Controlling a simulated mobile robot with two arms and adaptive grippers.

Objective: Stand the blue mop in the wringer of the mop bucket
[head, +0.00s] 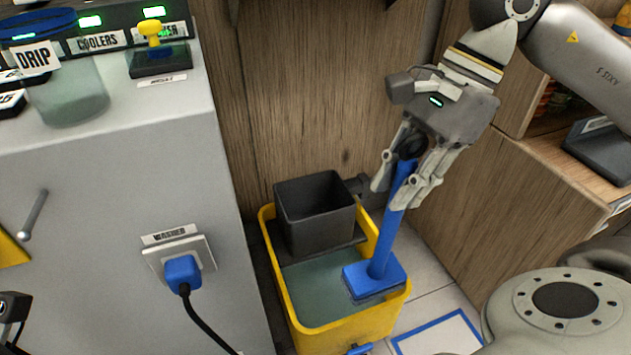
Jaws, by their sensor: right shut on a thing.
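The blue mop (391,235) stands nearly upright, leaning slightly, with its flat rectangular head (360,277) at the bottom. My right gripper (404,184) is shut around the top of its handle, above the bucket. The mop bucket (345,338) is yellow and holds greenish water (315,285). The mop head is in the right part of the bucket, at or just above the water; I cannot tell which. The wringer (316,210), a dark grey open box, sits at the back left of the bucket and looks empty. My left gripper is not in view.
A grey cabinet (110,190) with a blue plug (183,272) in a socket stands left of the bucket. A wooden panel (305,90) is behind the bucket, and a wooden counter (500,205) is to the right. A blue-outlined square (440,335) marks the tiled floor.

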